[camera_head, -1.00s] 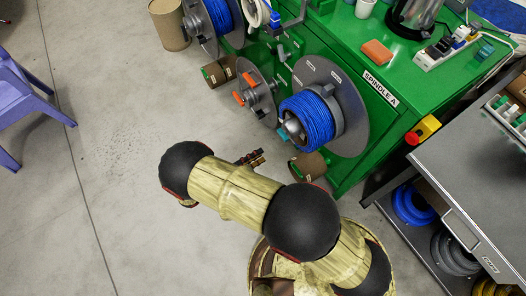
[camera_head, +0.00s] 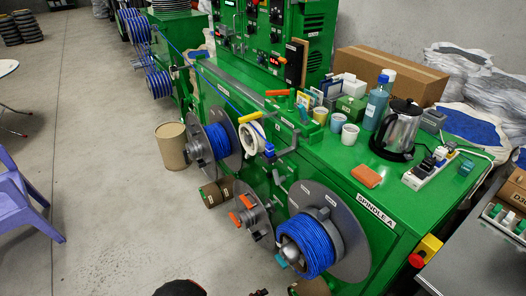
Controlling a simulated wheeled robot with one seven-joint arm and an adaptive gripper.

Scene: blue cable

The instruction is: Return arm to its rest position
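Only the top of my arm shows at the bottom edge of the head view, as a black rounded joint (camera_head: 180,288). A small dark tip of my gripper (camera_head: 259,292) just shows at the bottom edge, to the right of that joint. The rest of the arm and gripper is out of the frame, so I cannot see the fingers or anything between them. The spool of blue cable (camera_head: 307,246) on the front of the green machine stands up and to the right of the gripper tip.
The green machine (camera_head: 400,212) fills the centre and right. Its top holds a kettle (camera_head: 398,130), an orange block (camera_head: 367,176) and a power strip (camera_head: 428,172). A brown drum (camera_head: 172,146) and purple chair (camera_head: 22,195) stand left. Floor between them is clear.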

